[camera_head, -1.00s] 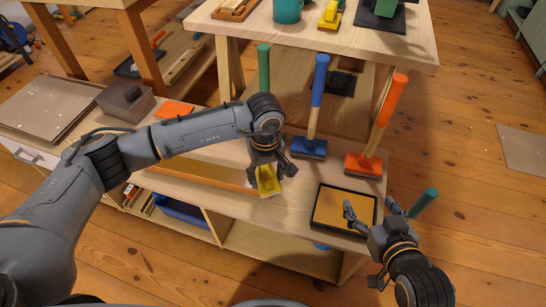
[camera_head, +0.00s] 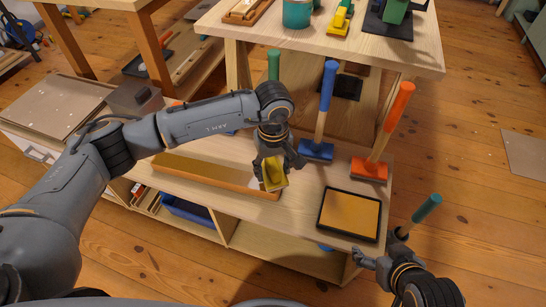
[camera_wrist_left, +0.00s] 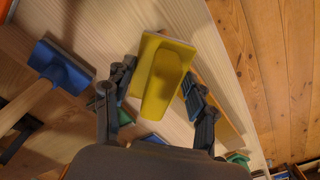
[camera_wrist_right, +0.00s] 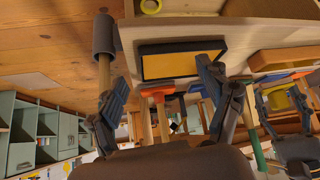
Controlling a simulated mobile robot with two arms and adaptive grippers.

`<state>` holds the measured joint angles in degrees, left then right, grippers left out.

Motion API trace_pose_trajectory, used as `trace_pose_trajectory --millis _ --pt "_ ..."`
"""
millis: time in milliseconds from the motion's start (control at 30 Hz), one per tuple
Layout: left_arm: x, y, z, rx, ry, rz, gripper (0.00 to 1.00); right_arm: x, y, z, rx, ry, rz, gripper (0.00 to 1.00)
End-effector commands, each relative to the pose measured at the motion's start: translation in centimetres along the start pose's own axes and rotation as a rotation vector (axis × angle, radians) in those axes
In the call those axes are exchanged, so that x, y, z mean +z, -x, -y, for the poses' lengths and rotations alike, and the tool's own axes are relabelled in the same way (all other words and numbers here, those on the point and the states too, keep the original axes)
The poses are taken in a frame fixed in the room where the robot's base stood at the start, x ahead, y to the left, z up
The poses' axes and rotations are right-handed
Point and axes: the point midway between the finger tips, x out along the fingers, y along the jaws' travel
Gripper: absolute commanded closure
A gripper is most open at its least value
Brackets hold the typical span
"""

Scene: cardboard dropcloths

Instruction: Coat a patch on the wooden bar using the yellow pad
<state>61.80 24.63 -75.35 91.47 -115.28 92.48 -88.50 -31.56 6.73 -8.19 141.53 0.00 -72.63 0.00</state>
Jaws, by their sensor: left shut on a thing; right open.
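The yellow pad (camera_head: 274,174) is held in my left gripper (camera_head: 273,160), which is shut on its grip. In the left wrist view, the pad (camera_wrist_left: 181,58) shows its yellow back and raised grip between the fingers. The wooden bar (camera_head: 200,173) lies lengthwise on the low bench. The pad is at its right end, beside a pale patch (camera_head: 258,185); I cannot tell whether pad and bar touch. My right gripper (camera_head: 377,252) is open and empty, below the black-framed ochre tray (camera_head: 350,213). The tray also shows in the right wrist view (camera_wrist_right: 170,67).
Blue (camera_head: 317,149) and orange (camera_head: 369,168) long-handled blocks stand behind the tray. A teal handle (camera_head: 428,208) rises beside my right gripper. A higher table (camera_head: 300,42) stands behind. A grey box (camera_head: 134,98) is at the left of the bench.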

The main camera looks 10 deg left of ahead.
Motion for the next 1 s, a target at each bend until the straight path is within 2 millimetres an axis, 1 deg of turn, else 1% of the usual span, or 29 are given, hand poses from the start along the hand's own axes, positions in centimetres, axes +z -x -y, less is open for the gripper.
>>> trace_pose_trajectory --millis 367,700,867,1000 --pt "0.0 1.4 -0.1 0.0 0.005 0.0 0.69 3.1 1.0 -0.4 0.009 -0.004 0.153 0.21" --pt "0.1 3.3 -0.3 0.001 0.01 0.0 0.69 5.6 2.5 -0.7 0.014 -0.009 0.284 0.21" --pt "0.1 3.8 -0.4 0.001 0.012 0.0 0.69 6.4 3.0 -0.8 0.016 -0.01 0.327 0.21" --pt "0.1 3.8 -0.4 0.0 0.013 0.0 0.69 6.6 3.0 -0.8 0.017 -0.011 0.334 0.21"
